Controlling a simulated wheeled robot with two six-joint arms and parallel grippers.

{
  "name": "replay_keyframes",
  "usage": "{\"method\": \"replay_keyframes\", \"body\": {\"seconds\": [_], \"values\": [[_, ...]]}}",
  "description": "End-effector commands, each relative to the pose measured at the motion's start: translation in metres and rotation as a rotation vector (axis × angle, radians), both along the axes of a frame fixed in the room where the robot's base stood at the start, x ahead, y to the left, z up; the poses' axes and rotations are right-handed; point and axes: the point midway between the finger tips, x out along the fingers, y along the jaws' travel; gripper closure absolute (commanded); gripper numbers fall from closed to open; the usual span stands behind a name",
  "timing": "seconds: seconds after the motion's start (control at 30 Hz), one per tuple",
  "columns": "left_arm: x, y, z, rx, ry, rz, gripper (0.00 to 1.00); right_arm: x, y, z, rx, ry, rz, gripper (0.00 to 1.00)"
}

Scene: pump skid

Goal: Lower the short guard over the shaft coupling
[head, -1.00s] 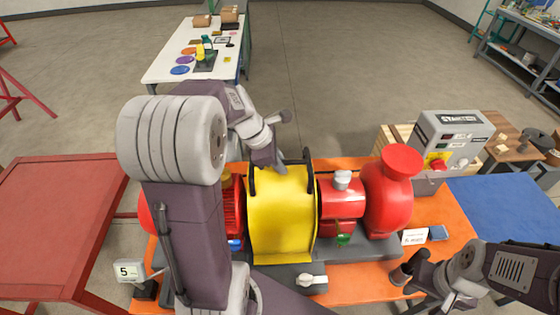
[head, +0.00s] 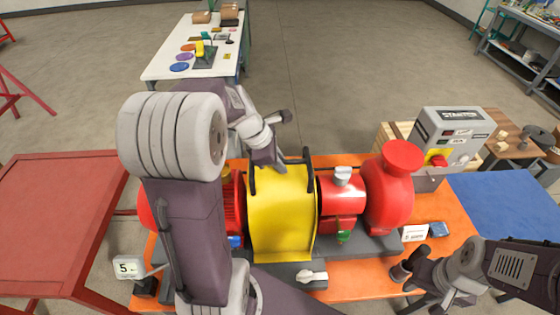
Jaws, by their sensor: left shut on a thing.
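The yellow guard (head: 282,218) stands between the red finned motor (head: 230,210) and the red pump (head: 388,190) on the skid. It has black handles along its top edges. My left gripper (head: 268,163) is at the far end of the guard's top, shut on the guard, probably by a handle; the fingertips are hard to make out. The shaft coupling is hidden, so I cannot tell how the guard sits over it. My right gripper (head: 402,276) is low at the front right, apart from the guard; its jaws are too small to read.
A grey starter box (head: 450,140) stands behind the pump at the right. A small sign (head: 414,233) lies near the pump on the orange bench (head: 450,215). A display reading 5 (head: 129,268) stands front left. A red table (head: 55,220) is at left.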

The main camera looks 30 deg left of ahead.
Motion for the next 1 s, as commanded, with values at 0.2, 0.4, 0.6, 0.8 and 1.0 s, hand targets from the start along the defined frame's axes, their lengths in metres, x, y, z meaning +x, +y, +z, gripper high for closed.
{"method": "replay_keyframes", "body": {"seconds": [0.2,0.4,0.6,0.8,1.0], "values": [[0.001,0.0,0.002,0.001,-0.004,0.0,0.8,0.0,0.0,0.0,0.0,0.0,0.0,0.64],[0.001,0.0,0.001,0.0,-0.002,0.0,0.6,0.0,0.0,0.0,0.0,0.0,0.0,0.64],[-0.001,0.0,0.001,0.0,0.001,0.0,0.6,0.0,0.0,0.0,0.0,0.0,0.0,0.64],[-0.012,0.009,0.034,0.003,-0.007,0.003,0.6,0.0,0.0,-0.002,0.0,0.0,0.0,0.64],[-0.027,0.018,0.07,0.003,-0.005,0.002,0.6,0.0,0.0,-0.004,0.0,0.0,0.0,0.64]]}}
